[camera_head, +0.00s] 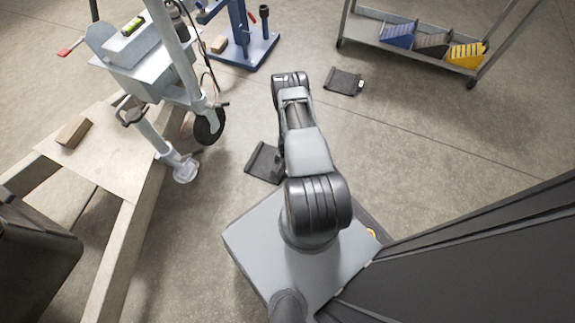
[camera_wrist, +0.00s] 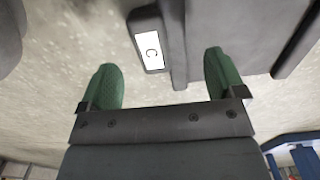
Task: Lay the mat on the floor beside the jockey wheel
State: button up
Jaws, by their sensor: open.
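In the head view, the black jockey wheel (camera_head: 208,125) stands on the floor under the trailer frame's front. A dark flat mat (camera_head: 262,160) lies on the floor to its right and nearer to me. Another dark mat (camera_head: 342,80) lies farther right. My arm hides part of the nearer mat's right side. In the wrist view, my gripper (camera_wrist: 162,80) is open with green fingertips apart.
A low shelf cart (camera_head: 405,50) with blue, grey and yellow wedges stands at the back right. A blue stand (camera_head: 245,50) is at the back. The trailer's pale beam and plate (camera_head: 105,150) fill the left. Floor right of the jockey wheel is partly open.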

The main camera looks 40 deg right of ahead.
jog(key=w+a+r+n+t+p, duration=0.1)
jog(key=w+a+r+n, duration=0.25)
jog(key=r, duration=1.55)
jog(key=w+a+r+n+p, duration=0.25)
jog(key=w+r, duration=0.25)
jog(key=r, duration=1.4)
jog(key=s+a+r+n, duration=0.2)
jog(key=s+a+r, duration=0.2)
jog(key=s+r, duration=0.1)
jog(key=s+a+r+n+t, duration=0.1)
jog(key=s+a+r, duration=0.3)
jog(key=r, duration=0.4)
jog(key=s+a+r+n, duration=0.3)
jog(key=s+r, duration=0.3)
jog(key=r, duration=0.1)
jog(key=shift+a+t+b, duration=0.3)
jog(key=shift+a, duration=0.1)
jog(key=shift+r, duration=0.15)
